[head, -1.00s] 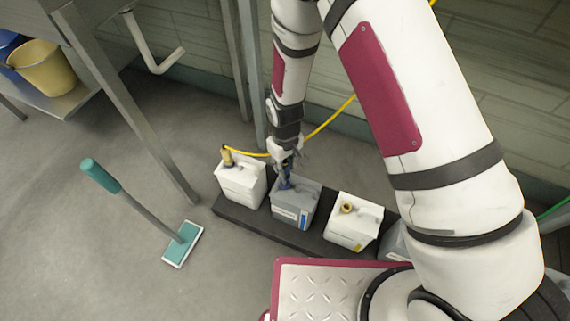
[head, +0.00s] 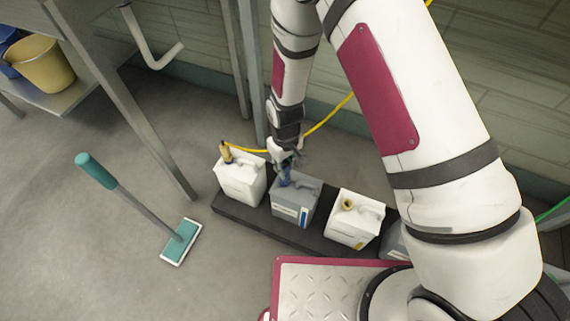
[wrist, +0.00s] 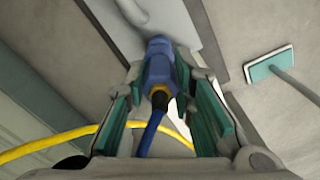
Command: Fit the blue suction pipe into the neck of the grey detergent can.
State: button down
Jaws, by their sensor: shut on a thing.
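The grey detergent can (head: 292,212) stands upright on a dark low plinth, between two white cans. My gripper (head: 284,160) is above it and shut on the blue suction pipe (head: 286,178). In the wrist view the pipe (wrist: 158,65) lies between the finger pads of my gripper (wrist: 162,85), with a blue hose trailing from its near end. The pipe's far end meets the top of the grey can (wrist: 180,20) in the picture. The neck is hidden behind the pipe, and I cannot tell how deep the pipe sits.
A white can (head: 240,182) with a yellow hose (head: 325,122) stands left of the grey can. Another white can (head: 352,228) stands right. The dark plinth (head: 245,218) carries them. A teal floor scrubber (head: 180,242) and a steel table leg (head: 150,130) are left.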

jog(key=shift+f+b, duration=0.95)
jog(key=shift+f, duration=0.4)
jog(key=c, duration=1.3)
grip_release()
notch_tip(320, 180, up, 12)
